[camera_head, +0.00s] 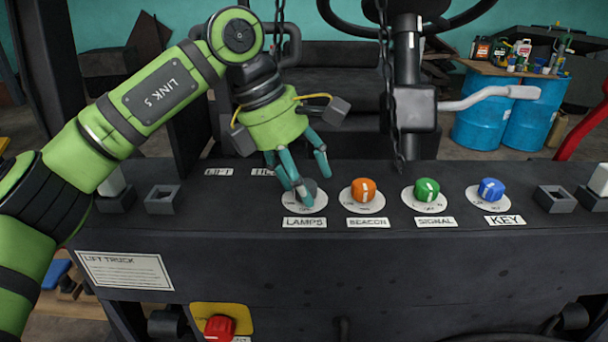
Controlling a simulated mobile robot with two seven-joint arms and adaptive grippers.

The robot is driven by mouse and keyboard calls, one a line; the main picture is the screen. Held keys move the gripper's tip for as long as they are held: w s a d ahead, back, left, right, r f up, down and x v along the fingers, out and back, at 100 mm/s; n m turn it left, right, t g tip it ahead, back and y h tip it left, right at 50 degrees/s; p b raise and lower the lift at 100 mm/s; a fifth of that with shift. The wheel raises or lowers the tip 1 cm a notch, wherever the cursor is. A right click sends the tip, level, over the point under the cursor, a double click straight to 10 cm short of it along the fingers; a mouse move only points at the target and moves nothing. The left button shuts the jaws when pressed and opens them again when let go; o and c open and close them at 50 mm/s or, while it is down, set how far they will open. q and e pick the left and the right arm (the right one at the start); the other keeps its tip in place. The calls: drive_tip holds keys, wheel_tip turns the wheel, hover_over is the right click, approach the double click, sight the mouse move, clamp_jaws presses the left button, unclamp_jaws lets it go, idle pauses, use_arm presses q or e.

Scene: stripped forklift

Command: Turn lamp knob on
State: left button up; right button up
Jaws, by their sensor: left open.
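The lamp knob (311,188) is grey and sits on a round white dial above the "LAMPS" label (304,223) on the dark dashboard. My left gripper (309,184) is open, with its teal fingers pointing down at this knob. One finger reaches down in front of the knob and another is at its upper right. The fingers hide part of the knob, so its pointer cannot be read. Whether the fingers touch it cannot be told. My right gripper is not in view.
An orange beacon knob (363,191), a green signal knob (427,190) and a blue key knob (491,189) stand to the right in a row. A hanging chain (387,90) and the steering column (407,60) rise behind. A red button (219,328) is below.

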use_arm(q)
drive_tip(key=v, duration=1.2)
drive_tip(key=shift+d, duration=0.25)
